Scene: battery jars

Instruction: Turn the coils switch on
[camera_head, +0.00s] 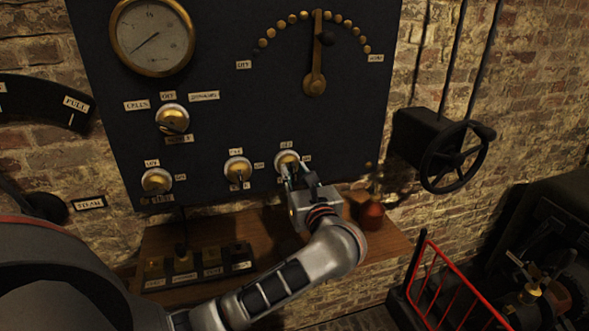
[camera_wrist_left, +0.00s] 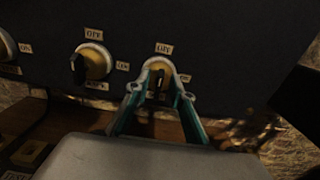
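The dark panel (camera_head: 225,110) carries a lower row of brass rotary switches. The rightmost switch (camera_head: 286,158) has an upper label reading OFF and another small label on its right. Its name plate is hidden behind my gripper, so I cannot read whether it says coils. My left gripper (camera_head: 298,178) is right in front of this switch. In the left wrist view the fingers (camera_wrist_left: 160,93) are spread on either side of the switch (camera_wrist_left: 159,74). Its dark handle looks roughly upright between them, with no clear grip on it. My right gripper is not in view.
Other switches stand to the left: a middle one (camera_head: 238,169), a left one (camera_head: 157,180) and an upper one (camera_head: 172,119). A wooden shelf (camera_head: 205,237) lies below, with a reddish jar (camera_head: 371,213). A black handwheel (camera_head: 453,157) is at right, above a red railing (camera_head: 440,285).

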